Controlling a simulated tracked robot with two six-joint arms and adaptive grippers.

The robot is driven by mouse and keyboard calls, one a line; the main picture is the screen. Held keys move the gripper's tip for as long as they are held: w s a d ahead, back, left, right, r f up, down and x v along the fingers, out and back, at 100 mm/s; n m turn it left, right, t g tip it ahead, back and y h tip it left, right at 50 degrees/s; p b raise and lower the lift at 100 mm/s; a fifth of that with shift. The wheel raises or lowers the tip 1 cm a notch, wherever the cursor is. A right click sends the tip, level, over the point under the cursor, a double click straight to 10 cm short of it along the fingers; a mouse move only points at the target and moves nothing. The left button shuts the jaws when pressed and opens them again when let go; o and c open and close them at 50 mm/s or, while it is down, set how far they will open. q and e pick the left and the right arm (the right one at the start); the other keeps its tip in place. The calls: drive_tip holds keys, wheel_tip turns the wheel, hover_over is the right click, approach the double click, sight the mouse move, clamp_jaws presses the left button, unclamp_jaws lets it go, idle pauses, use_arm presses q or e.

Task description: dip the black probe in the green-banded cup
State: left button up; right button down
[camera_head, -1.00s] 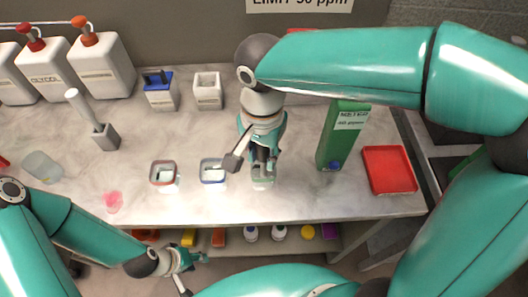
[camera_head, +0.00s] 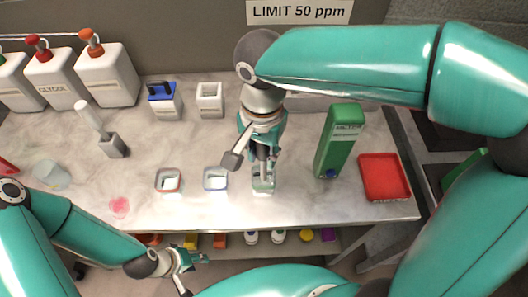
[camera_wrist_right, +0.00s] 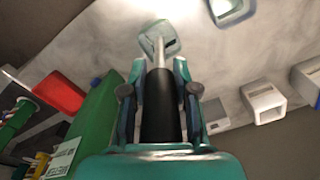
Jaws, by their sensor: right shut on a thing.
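My right gripper (camera_wrist_right: 160,100) is shut on the black probe (camera_wrist_right: 160,108), with fingers on both sides of the dark handle. The probe's thin pale tip points at the green-banded cup (camera_wrist_right: 172,30) and overlaps its opening in the right wrist view. How deep the tip reaches is unclear. In the head view this cup (camera_head: 263,186) stands near the bench's front edge, directly below the right gripper (camera_head: 265,165), which partly hides it. My left gripper (camera_head: 192,259) is low in front of the bench, away from the cups; its small fingers do not show clearly whether they are open.
A blue-banded cup (camera_head: 215,179) and a red-banded cup (camera_head: 168,180) stand left of the green-banded one. A pink spill (camera_head: 119,206) lies on the marble bench (camera_head: 70,125).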

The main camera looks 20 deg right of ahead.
drive_tip(key=shift+r+p, duration=2.2)
drive_tip(key=shift+r, duration=0.8)
drive_tip(key=shift+f, duration=0.1)
